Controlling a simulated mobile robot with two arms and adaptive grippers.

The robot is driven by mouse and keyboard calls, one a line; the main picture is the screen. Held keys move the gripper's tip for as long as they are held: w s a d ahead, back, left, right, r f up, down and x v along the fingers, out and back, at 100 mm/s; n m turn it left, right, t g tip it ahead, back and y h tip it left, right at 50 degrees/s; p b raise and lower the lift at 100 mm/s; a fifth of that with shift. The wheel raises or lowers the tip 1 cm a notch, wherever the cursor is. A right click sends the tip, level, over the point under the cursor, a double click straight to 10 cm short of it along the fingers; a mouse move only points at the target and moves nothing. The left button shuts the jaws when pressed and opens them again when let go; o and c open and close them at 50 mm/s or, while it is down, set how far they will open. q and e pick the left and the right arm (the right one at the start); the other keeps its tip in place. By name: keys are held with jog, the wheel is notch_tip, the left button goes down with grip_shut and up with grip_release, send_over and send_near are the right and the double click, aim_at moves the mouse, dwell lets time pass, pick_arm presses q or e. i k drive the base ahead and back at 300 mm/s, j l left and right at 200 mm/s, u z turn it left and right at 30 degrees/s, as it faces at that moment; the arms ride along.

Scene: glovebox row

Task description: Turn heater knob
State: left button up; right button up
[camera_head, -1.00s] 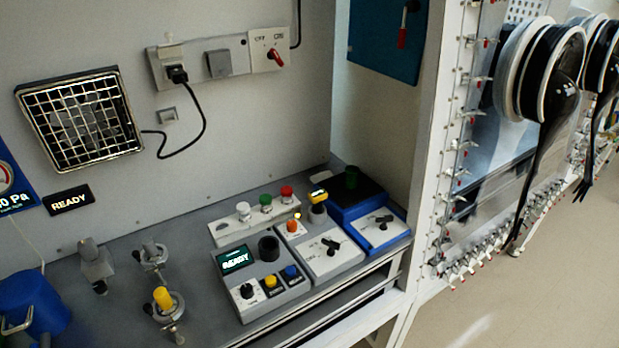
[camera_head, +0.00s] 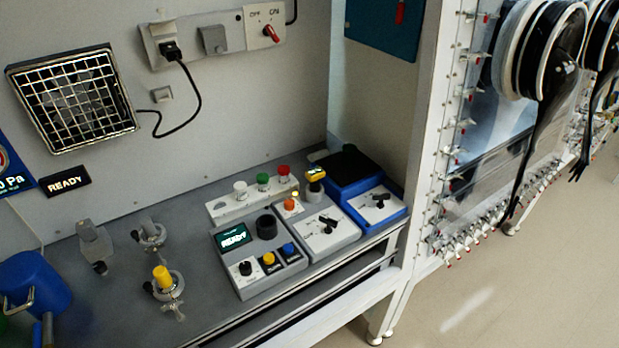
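Several dark knobs are on the bench units, and I cannot tell which is the heater knob. A blue unit (camera_head: 365,224) further right has a similar black knob (camera_head: 380,201) and a dark raised block (camera_head: 349,165) behind. Neither of my grippers is in view, and nothing touches these knobs.
A wall switch has a red lever (camera_head: 271,33). Valve-like fittings, one with a yellow cap (camera_head: 162,276), and a blue mug-like vessel (camera_head: 36,284) stand on the left of the bench. A white frame post (camera_head: 428,140) bounds the right. Bench around the fittings is bare.

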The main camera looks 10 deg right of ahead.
aim_at(289, 204)
jog(key=l+u, duration=0.35)
jog(key=k+l+u, duration=0.15)
jog(key=u, duration=0.25)
jog(key=k+l+u, duration=0.2)
jog(key=l+u, duration=0.15)
